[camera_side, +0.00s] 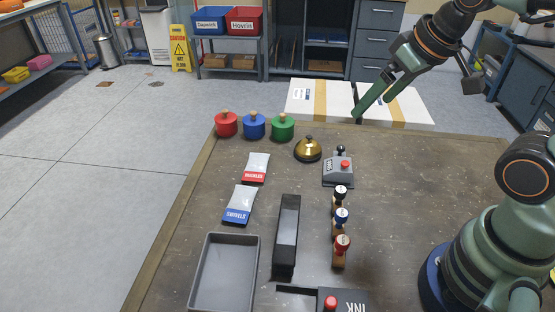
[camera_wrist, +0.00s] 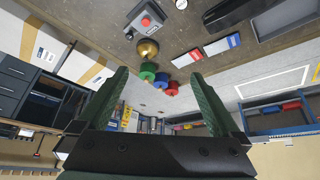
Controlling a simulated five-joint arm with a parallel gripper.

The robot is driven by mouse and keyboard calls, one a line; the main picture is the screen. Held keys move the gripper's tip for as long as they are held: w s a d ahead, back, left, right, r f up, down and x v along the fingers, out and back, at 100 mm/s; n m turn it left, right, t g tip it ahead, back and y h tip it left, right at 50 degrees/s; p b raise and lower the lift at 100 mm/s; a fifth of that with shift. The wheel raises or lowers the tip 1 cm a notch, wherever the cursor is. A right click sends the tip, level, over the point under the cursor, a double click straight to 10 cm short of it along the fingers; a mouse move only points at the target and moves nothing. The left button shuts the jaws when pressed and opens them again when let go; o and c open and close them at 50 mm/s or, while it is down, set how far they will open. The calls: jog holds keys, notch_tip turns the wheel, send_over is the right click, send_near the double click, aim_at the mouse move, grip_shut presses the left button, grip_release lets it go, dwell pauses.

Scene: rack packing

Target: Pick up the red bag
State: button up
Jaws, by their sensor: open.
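The red bag (camera_side: 255,168), a small pale pouch with a red label band, lies flat on the table left of centre in the side view. In the wrist view the red bag (camera_wrist: 187,57) lies beside the blue one. The blue-labelled bag (camera_side: 240,204) lies just in front of the red one. My gripper (camera_side: 372,108) is raised above the far right part of the table, well away from the bags. Its jaws are open and empty. In the wrist view the fingers of my gripper (camera_wrist: 163,95) stand wide apart.
Red, blue and green pots (camera_side: 254,126) stand at the far left table edge. A brass bell (camera_side: 307,150) and a grey device with a red button (camera_side: 338,172) are near the middle. A dark rack (camera_side: 287,236), several stamps (camera_side: 341,217) and a grey tray (camera_side: 206,290) are nearer the front.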

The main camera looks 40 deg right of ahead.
jog(key=w+a+r+m+g, duration=0.2)
jog(key=w, duration=0.5)
jog(key=m+g, duration=0.4)
jog(key=m, duration=0.3)
send_over(256, 164)
notch_tip(256, 164, down, 15)
notch_tip(256, 164, down, 12)
jog(key=shift+r, duration=0.1)
jog(key=c, duration=1.4)
jog(key=shift+r, duration=0.15)
